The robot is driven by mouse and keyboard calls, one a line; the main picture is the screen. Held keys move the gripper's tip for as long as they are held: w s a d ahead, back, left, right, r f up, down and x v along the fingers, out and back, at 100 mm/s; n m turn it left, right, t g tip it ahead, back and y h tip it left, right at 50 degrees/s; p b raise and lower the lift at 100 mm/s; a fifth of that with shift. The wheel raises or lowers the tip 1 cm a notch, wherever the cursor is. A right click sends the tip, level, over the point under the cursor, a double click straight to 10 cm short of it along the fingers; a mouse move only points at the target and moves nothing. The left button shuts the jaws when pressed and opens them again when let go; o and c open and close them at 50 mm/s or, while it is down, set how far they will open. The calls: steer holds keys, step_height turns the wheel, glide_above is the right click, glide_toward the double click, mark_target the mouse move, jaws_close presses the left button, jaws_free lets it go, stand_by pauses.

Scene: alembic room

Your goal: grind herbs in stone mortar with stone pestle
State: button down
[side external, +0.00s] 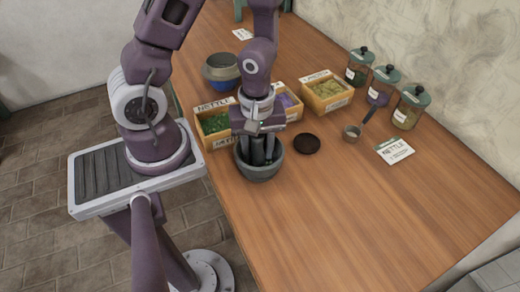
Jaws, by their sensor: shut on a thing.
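The stone mortar (260,173) is a dark grey bowl near the left edge of the wooden table. My gripper (262,157) points down into the mortar's mouth, with its fingers below the rim. It is shut on the dark grey pestle, which is mostly hidden between the fingers and by the bowl's wall. The mortar's inside is also hidden, so I cannot tell whether herbs lie in it. A wooden box (201,128) labelled NETTLE, holding green herbs (214,123), stands just behind and left of the mortar.
A box of purple herbs (288,100) and a box of yellowish herbs (324,88) stand behind. A blue-based pot (222,74), dark disc (307,144), small scoop (353,131), NETTLE card (395,150) and lidded jars (408,108) are around. The table's front right is clear.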

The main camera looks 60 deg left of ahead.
steer(key=shift+s, duration=0.15)
steer(key=shift+r, duration=0.1)
step_height(320, 180, up, 7)
steer(key=shift+a+r, duration=0.15)
steer(key=shift+r, duration=0.6)
